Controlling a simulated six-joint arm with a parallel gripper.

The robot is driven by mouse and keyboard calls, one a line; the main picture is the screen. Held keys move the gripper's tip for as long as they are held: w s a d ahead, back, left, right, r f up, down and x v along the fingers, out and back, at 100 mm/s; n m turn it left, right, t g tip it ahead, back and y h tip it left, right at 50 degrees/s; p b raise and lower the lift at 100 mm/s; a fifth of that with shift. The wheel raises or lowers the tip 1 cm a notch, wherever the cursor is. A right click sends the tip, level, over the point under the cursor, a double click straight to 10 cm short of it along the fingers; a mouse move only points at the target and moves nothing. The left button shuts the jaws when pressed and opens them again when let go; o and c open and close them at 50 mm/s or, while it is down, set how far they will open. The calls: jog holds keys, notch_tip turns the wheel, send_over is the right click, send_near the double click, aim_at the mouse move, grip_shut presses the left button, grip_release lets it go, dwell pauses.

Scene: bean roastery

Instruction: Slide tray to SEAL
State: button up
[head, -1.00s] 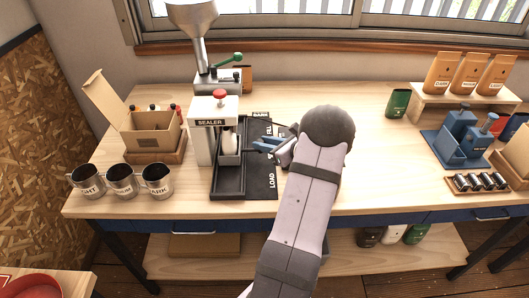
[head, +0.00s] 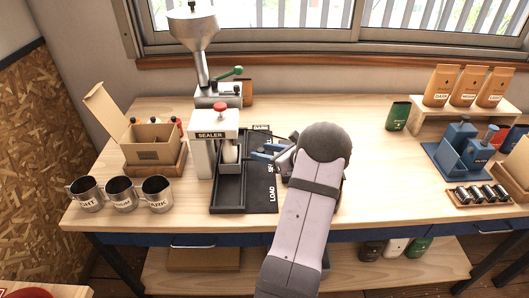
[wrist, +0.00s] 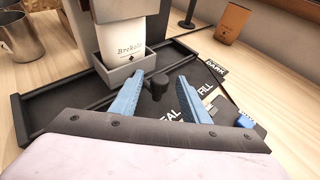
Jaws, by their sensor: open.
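The small grey tray (wrist: 128,77) holds a white cup-like bag (wrist: 126,38) with printed text, upright under the white SEALER press (head: 212,136). The tray also shows in the head view (head: 229,168). It sits in a long black rail base (wrist: 62,100). A dark knob (wrist: 159,84) stands at the tray's right side. My gripper (wrist: 172,78) is open, its two blue fingers on either side of the knob; contact cannot be told. In the head view my gripper (head: 258,151) is just right of the tray. LOAD, SEAL and FILL lettering lies beside the rail, partly hidden.
A hopper grinder (head: 200,60) stands behind the sealer. Metal cups (head: 121,192) and an open carton (head: 150,140) are at left. A blue caddy (head: 463,155) and a bag shelf (head: 470,100) are at right. The table between my arm and the caddy is clear.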

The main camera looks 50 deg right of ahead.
jog(key=b+v, duration=0.2)
jog(key=v, duration=0.5)
jog(key=shift+s, duration=0.15)
jog(key=shift+a+r, duration=0.1)
dwell(0.3)
